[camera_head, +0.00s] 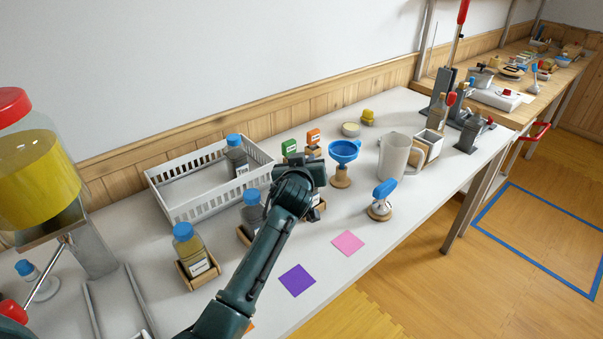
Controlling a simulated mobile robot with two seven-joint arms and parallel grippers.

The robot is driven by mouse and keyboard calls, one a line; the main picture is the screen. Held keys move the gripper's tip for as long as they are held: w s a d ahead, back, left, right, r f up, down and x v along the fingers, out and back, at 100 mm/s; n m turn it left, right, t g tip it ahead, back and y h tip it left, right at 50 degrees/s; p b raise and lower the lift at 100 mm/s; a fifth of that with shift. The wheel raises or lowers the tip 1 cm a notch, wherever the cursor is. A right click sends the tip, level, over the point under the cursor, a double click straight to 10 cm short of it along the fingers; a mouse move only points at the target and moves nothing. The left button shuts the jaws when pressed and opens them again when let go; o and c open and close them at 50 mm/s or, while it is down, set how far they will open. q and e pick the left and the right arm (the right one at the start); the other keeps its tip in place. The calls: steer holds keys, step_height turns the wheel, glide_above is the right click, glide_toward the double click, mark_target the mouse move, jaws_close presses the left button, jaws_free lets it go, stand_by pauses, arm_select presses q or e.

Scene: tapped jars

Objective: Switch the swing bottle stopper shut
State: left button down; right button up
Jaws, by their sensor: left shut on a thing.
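My left gripper (300,172) reaches over the table and is shut. The thing in its jaws is mostly hidden behind the gripper and wrist. A small labelled object in a wooden holder (318,209) shows partly just below and right of the jaws. I cannot make out a swing stopper there for certain. A small pale item with a tilted blue top (384,190) stands on a round wooden base to the right, apart from the gripper. I cannot tell whether it is the stopper. My right gripper is not in view.
Blue-capped bottles (189,247) (252,209) stand in wooden holders left of my arm. A white basket (178,212) is behind. A blue funnel (343,151) and a pitcher (394,157) stand to the right. Purple (297,280) and pink (348,243) squares lie near the front edge.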

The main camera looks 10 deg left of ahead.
arm_select(q)
steer(key=b, duration=0.1)
steer(key=f+m+t+b, duration=0.1)
steer(key=shift+s+d+b, duration=0.15)
steer(key=shift+d+b, duration=0.1)
steer(key=shift+b, duration=0.15)
steer(key=m+t+b, duration=0.1)
steer(key=b, duration=0.2)
steer(key=shift+s+d+y, duration=0.15)
steer(key=shift+y, duration=0.15)
steer(key=shift+r+m+t+b, duration=0.25)
steer(key=shift+m+t+b, duration=0.05)
steer(key=shift+b, duration=0.5)
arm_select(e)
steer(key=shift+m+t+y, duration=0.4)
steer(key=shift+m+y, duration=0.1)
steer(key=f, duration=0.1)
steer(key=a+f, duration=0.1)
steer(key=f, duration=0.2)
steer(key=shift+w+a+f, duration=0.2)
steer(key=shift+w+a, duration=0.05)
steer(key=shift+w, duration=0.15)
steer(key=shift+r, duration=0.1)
arm_select(q)
steer(key=c, duration=1.5)
jaws_free()
steer(key=shift+s, duration=0.15)
